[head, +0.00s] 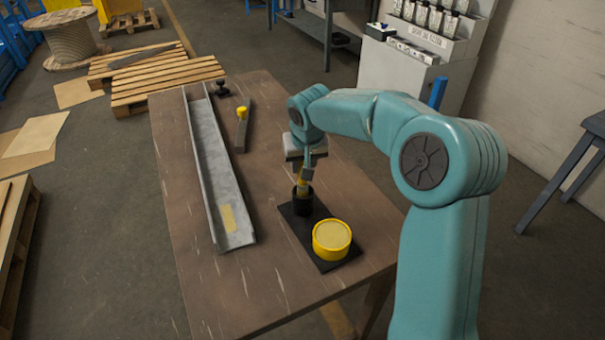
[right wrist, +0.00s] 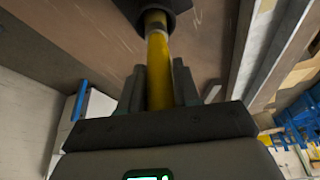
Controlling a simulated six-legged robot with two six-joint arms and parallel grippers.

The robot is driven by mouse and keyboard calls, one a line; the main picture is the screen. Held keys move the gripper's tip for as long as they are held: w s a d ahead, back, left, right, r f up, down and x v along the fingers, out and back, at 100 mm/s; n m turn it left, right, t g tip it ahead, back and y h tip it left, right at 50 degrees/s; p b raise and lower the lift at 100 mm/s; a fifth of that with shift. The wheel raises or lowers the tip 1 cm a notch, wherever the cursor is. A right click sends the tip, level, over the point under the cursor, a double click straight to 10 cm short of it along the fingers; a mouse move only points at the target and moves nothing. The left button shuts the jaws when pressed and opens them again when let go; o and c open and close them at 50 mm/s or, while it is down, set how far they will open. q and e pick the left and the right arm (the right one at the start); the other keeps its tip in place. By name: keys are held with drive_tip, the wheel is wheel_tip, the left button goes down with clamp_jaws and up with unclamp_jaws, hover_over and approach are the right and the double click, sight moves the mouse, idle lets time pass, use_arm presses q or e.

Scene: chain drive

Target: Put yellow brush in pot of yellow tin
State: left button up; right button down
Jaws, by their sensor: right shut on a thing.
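My right gripper (head: 306,172) is shut on the yellow brush (head: 302,188), and its two fingers (right wrist: 158,88) clasp the brush's yellow handle (right wrist: 157,62) in the right wrist view. The brush points down, and its lower end is inside or at the mouth of a small black pot (head: 303,207); how deep it sits is hidden. The pot also shows at the top of the right wrist view (right wrist: 182,5). The pot stands on a black base plate (head: 296,227) just behind the round yellow tin (head: 332,236), on the same plate. My left gripper is not in view.
The plate lies near the right edge of a brown table (head: 275,285). A long grey metal channel (head: 213,165) with a yellow patch lies to its left. Farther back are a narrow grey bar (head: 241,137), a yellow-topped piece (head: 242,113) and a small black knob-like item (head: 221,89).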

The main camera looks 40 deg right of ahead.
sight(303, 184)
wheel_tip(303, 184, down, 3)
drive_tip(key=shift+d+f, duration=0.1)
drive_tip(key=shift+d, duration=0.05)
drive_tip(key=shift+s+f, duration=0.1)
drive_tip(key=shift+f, duration=0.2)
drive_tip(key=shift+w+f, duration=0.2)
drive_tip(key=c, duration=0.8)
unclamp_jaws()
drive_tip(key=shift+s+r, duration=0.15)
drive_tip(key=shift+r, duration=0.05)
